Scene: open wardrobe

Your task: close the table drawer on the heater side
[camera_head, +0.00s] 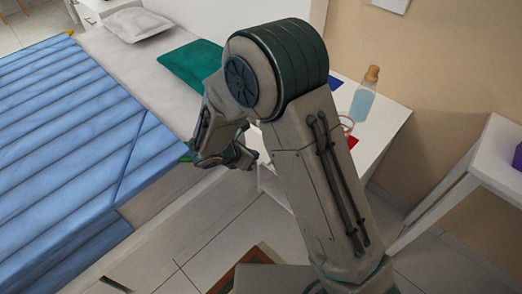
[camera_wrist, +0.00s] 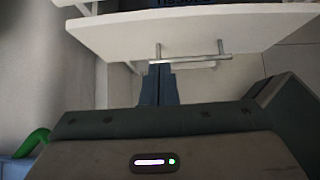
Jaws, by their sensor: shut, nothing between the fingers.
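In the wrist view a white drawer front (camera_wrist: 110,38) with a metal bar handle (camera_wrist: 190,54) spans the top. A dark box with lettering (camera_wrist: 185,3) shows just above its upper edge, so the drawer looks open. My gripper (camera_wrist: 160,70) is shut and empty, with its fingertips just below the left end of the handle; I cannot tell whether they touch. In the head view my gripper (camera_head: 246,161) is beside the white table (camera_head: 385,115), near its left side. My arm hides much of the table and its drawers. I cannot make out a heater.
A bed with a blue quilt (camera_head: 60,110) lies close on the left, with a green pillow (camera_head: 192,63). A blue bottle (camera_head: 363,98) stands on the table. Another white table (camera_head: 500,150) is at the right. A low wooden piece (camera_head: 250,258) is on the tiled floor.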

